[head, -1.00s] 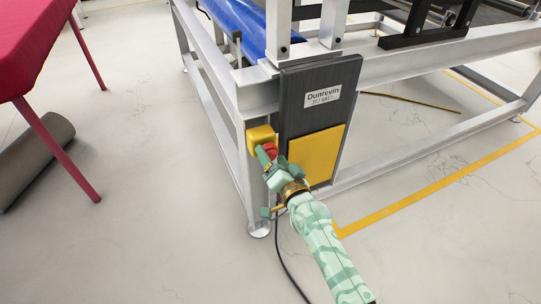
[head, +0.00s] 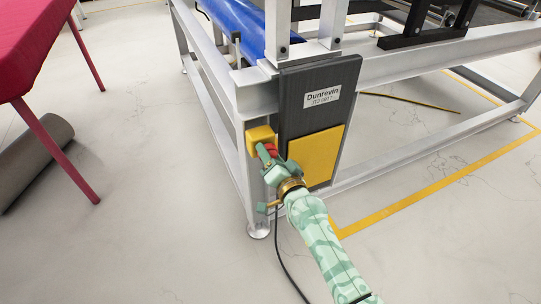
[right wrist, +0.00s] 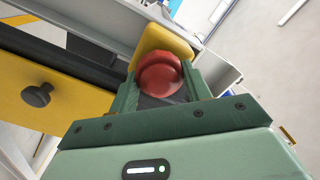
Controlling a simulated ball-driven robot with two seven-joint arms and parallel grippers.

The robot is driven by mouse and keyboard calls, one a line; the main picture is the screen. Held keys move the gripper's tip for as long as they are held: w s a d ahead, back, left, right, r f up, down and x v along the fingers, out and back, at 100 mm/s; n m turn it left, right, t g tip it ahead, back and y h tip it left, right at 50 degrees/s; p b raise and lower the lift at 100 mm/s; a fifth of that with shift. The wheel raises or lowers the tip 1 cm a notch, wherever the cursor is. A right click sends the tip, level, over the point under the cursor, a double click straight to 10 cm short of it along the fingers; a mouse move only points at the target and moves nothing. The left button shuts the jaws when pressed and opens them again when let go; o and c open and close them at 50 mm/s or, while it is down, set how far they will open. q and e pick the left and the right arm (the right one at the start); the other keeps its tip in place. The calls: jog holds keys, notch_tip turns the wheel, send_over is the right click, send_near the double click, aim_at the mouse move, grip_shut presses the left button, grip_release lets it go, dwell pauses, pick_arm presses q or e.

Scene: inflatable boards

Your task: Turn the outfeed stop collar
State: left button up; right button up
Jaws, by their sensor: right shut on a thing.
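The red stop collar (head: 271,148) sticks out from a yellow box (head: 260,136) on the corner post of the machine frame. In the right wrist view the collar (right wrist: 160,75) is a round red knob in front of the yellow box (right wrist: 163,42). My right gripper (head: 267,156) is at the collar, its two green fingers (right wrist: 158,90) on either side of it and shut on it. The fingers and wrist hide part of the collar in the head view. My left gripper is not in view.
A dark panel (head: 319,98) with a nameplate and a yellow lower plate (head: 317,153) stands right beside the collar. A black cable (head: 282,252) runs down to the floor. A red-topped table (head: 35,45) and a grey roll (head: 38,160) are at left. The front floor is mostly clear.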

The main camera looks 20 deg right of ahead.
jog(key=m, duration=0.2)
jog(key=shift+m, duration=0.3)
jog(key=shift+f+m, duration=0.1)
jog(key=shift+m, duration=0.8)
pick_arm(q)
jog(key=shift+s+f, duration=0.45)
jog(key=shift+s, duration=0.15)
pick_arm(e)
jog(key=shift+m, duration=0.6)
jog(key=shift+d, duration=0.1)
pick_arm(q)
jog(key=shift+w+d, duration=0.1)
pick_arm(e)
jog(key=o, duration=1)
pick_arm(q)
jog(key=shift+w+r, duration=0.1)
pick_arm(e)
jog(key=shift+s, duration=0.1)
